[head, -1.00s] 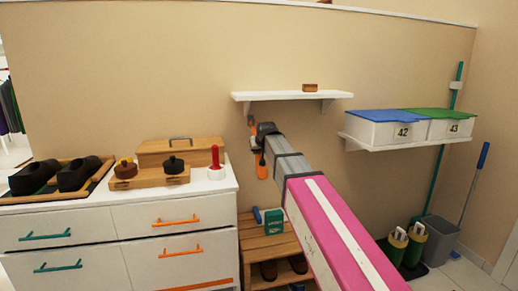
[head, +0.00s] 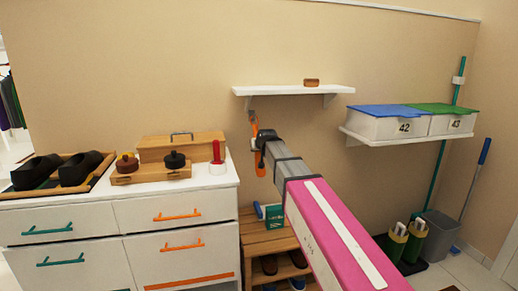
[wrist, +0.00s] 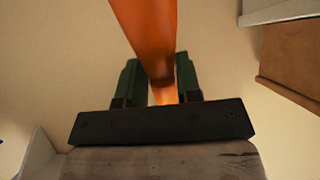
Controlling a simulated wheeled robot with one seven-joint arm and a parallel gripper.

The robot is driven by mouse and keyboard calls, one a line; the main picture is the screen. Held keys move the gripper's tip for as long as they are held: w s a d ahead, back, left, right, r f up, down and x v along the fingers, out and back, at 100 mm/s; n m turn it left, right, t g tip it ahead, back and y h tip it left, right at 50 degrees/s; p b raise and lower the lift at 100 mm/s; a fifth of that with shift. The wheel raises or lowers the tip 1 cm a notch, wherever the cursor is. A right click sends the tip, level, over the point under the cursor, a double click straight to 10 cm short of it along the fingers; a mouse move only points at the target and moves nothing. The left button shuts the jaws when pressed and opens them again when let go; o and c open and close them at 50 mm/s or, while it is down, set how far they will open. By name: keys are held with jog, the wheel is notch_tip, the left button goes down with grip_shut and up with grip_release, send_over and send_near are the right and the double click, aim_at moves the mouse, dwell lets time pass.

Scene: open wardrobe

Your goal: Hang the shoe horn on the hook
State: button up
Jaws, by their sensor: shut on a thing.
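The orange shoe horn (head: 260,166) is roughly upright below the left end of the white wall shelf. My gripper (head: 259,139) is shut on it, with parts showing above and below the jaws. In the wrist view, the orange shoe horn (wrist: 150,30) runs from the top edge down between the two green fingers of my gripper (wrist: 161,88). Its upper end is close to the shelf's left bracket. A hook is too small to make out there, so I cannot tell whether the shoe horn touches it.
The white shelf (head: 290,90) carries a small brown block (head: 312,82). A white drawer cabinet (head: 75,222) stands left; a wooden rack (head: 262,240) stands below my arm. Boxes sit on a right shelf (head: 365,137). The wall around the shoe horn is bare.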

jog(key=shift+w+a+f+t+y, duration=0.15)
jog(key=shift+w+a+f+t, duration=0.05)
jog(key=shift+w+f+t, duration=0.4)
jog(key=shift+w+a+f+t+y, duration=0.2)
jog(key=shift+w+f+t, duration=0.15)
jog(key=shift+w, duration=0.35)
jog(key=o, duration=1.6)
jog(key=shift+o, duration=0.2)
jog(key=s+d+f, duration=0.2)
jog(key=s+f, duration=0.1)
jog(key=s, duration=0.6)
jog(key=shift+s+d, duration=0.25)
jog(key=shift+d, duration=0.15)
dwell(0.6)
